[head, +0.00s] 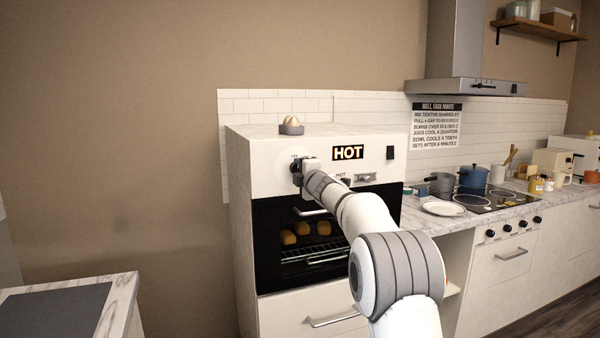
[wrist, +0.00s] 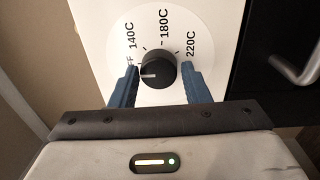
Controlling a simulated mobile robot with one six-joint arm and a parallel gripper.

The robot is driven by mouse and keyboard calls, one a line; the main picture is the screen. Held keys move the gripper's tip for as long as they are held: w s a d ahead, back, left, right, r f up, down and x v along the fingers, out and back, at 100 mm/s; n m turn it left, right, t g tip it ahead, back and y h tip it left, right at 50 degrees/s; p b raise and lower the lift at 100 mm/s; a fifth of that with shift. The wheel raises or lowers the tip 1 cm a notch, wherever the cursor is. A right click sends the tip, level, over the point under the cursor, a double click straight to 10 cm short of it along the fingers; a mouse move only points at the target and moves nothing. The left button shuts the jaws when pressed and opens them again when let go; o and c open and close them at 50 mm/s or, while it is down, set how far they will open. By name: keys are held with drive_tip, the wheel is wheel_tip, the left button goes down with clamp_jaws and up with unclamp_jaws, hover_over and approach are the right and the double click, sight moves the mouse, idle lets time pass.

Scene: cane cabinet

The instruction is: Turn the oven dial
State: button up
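The oven (head: 240,180) is a white cabinet unit with a black glass door and a control panel on top. In the wrist view the round black dial (wrist: 158,72) sits on a white disc marked 140C, 180C and 220C. Its white pointer line faces left, toward a label partly hidden by a finger that seems to end in "FF". My gripper (wrist: 158,75) is open, with one blue finger on each side of the dial. Small gaps seem to show, but contact is hard to judge. In the head view my gripper (head: 297,172) is at the panel's left and covers the dial.
A HOT sign (head: 347,153) is on the panel, right of my gripper. Bread rolls (head: 303,232) show behind the oven glass, near a door handle (head: 312,211). An egg holder (head: 291,128) stands on top. A counter with a cooktop (head: 478,200) lies to the right.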

drive_tip(key=o, duration=0.3)
drive_tip(key=b+v, duration=0.2)
drive_tip(key=v, duration=0.5)
drive_tip(key=shift+s+d+f, duration=0.1)
drive_tip(key=shift+s, duration=0.3)
